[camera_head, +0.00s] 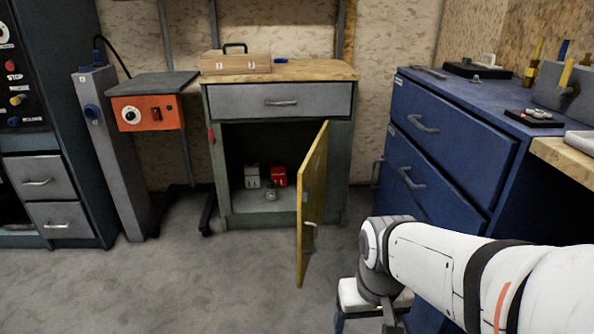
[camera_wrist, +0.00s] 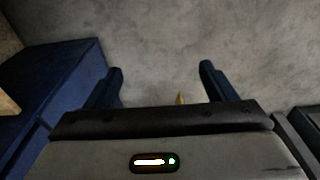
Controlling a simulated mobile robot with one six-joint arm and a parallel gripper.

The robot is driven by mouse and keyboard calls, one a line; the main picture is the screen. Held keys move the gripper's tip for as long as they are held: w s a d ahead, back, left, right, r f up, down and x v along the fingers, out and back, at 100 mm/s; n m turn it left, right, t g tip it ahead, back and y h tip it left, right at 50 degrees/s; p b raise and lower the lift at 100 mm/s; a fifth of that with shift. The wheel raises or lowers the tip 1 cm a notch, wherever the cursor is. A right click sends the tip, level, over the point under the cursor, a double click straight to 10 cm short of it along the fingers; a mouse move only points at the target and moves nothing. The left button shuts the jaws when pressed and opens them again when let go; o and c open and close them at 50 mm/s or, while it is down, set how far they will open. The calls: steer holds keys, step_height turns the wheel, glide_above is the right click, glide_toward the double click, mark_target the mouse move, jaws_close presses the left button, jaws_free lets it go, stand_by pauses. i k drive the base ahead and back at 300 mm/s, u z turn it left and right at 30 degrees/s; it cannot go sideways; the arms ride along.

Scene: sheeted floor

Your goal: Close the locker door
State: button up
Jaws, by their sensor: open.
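The locker is a grey cabinet (camera_head: 225,160) with a wooden top, against the back wall. Its yellow door (camera_head: 314,185) stands wide open, hinged at the right side and swung out towards me. A small handle (camera_head: 310,224) shows on the door. My gripper (camera_head: 366,322) is low, right of the door and nearer to me, apart from it; its lower end is cut off by the frame. In the wrist view my gripper (camera_wrist: 161,72) has its two dark fingers spread with nothing between the tips. A small yellow tip (camera_wrist: 180,98) shows there, possibly the door.
Inside the locker are a white item (camera_head: 252,176), a red item (camera_head: 278,176) and a small grey one. A blue drawer cabinet (camera_head: 440,150) stands at the right, close to my arm. An orange box (camera_head: 147,113) is at the left. The floor (camera_head: 215,280) before the locker is clear.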

mark_target(311, 174)
steer(key=u, duration=0.15)
steer(key=i, duration=1.25)
steer(key=z, duration=0.15)
